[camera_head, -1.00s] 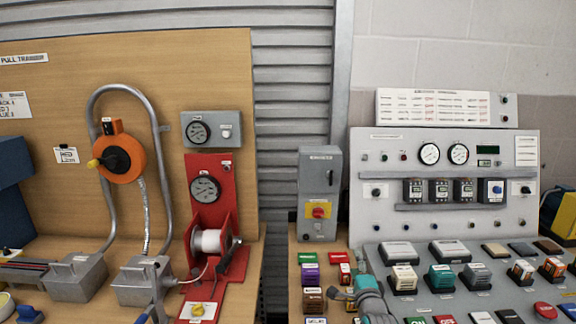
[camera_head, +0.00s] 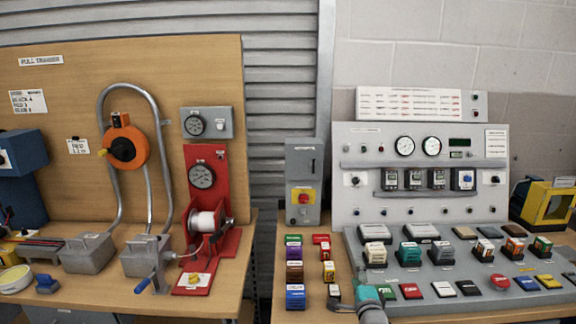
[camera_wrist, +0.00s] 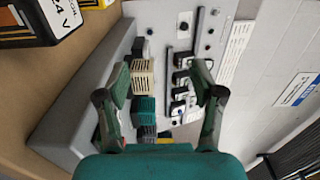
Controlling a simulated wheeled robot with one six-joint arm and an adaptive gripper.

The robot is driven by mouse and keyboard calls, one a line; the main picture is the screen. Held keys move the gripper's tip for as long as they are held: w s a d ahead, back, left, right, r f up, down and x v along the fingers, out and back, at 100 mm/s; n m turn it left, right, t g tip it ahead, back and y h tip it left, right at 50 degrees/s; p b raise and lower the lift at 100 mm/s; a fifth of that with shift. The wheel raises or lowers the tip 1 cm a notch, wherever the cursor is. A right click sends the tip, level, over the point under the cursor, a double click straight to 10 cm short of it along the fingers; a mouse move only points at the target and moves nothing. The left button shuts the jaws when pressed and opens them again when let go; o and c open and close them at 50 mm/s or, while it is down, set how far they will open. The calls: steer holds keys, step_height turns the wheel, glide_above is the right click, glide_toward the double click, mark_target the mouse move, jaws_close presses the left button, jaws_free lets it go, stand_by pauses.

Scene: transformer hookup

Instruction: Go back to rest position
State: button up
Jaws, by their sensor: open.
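My gripper (camera_wrist: 161,78) is open and empty in the wrist view, its two dark green fingers spread apart. Behind the gap are the sloped control panel and its cream and teal blocks, apart from the fingers. In the head view, the teal end of my arm (camera_head: 368,297) shows at the bottom edge, in front of the lower left corner of the control console (camera_head: 420,191). The fingers are small and hard to make out there.
Rows of colored blocks (camera_head: 295,272) stand left of the console. A grey switch box (camera_head: 303,160) stands behind them. The left bench holds a red winch stand (camera_head: 203,176), an orange reel (camera_head: 128,150) and grey boxes (camera_head: 87,254). A yellow device (camera_head: 545,203) sits at right.

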steer(key=s+f+n, duration=0.2)
steer(key=s+f, duration=0.3)
steer(key=s, duration=0.3)
steer(key=s+a+f+n+g, duration=0.1)
steer(key=s+f+n, duration=0.1)
steer(key=s+f, duration=0.45)
steer(key=s+f+n, duration=0.1)
steer(key=s+f, duration=0.2)
steer(key=s, duration=0.6)
steer(key=s+f+n+g, duration=0.15)
steer(key=s+n, duration=0.35)
steer(key=s, duration=1.5)
steer(key=s+r+n, duration=0.3)
steer(key=s+r, duration=0.2)
steer(key=s, duration=0.6)
steer(key=s+a+r+n, duration=0.1)
steer(key=s+r+n, duration=0.3)
steer(key=s, duration=0.7)
step_height(320, 180, up, 2)
steer(key=shift+r+n+g, duration=0.25)
steer(key=shift+n+g, duration=0.05)
steer(key=shift+g, duration=0.05)
